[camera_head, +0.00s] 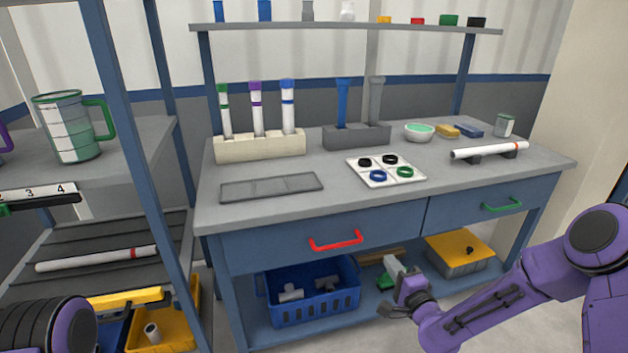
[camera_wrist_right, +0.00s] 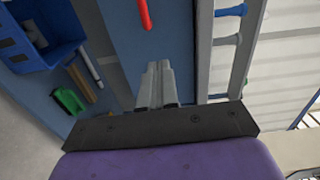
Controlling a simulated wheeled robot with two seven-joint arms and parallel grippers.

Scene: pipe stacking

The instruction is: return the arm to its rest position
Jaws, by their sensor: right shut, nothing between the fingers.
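My right arm (camera_head: 515,292) reaches in from the right, low in front of the bench. Its right gripper (camera_head: 391,262) is shut and empty, below the bench's drawers and in front of the lower shelf. In the right wrist view its grey fingers (camera_wrist_right: 158,68) lie together with nothing between them. Of my left arm, only a purple and black link (camera_head: 52,326) shows at the bottom left; its gripper is out of view.
The bench (camera_head: 330,210) has red and green drawer handles. A blue crate (camera_head: 312,305) and yellow-lidded box (camera_head: 457,250) sit beneath. Three capped pipes (camera_head: 257,115) stand in a pale block; another pipe (camera_head: 489,150) lies at right. A rack post (camera_head: 135,150) rises left.

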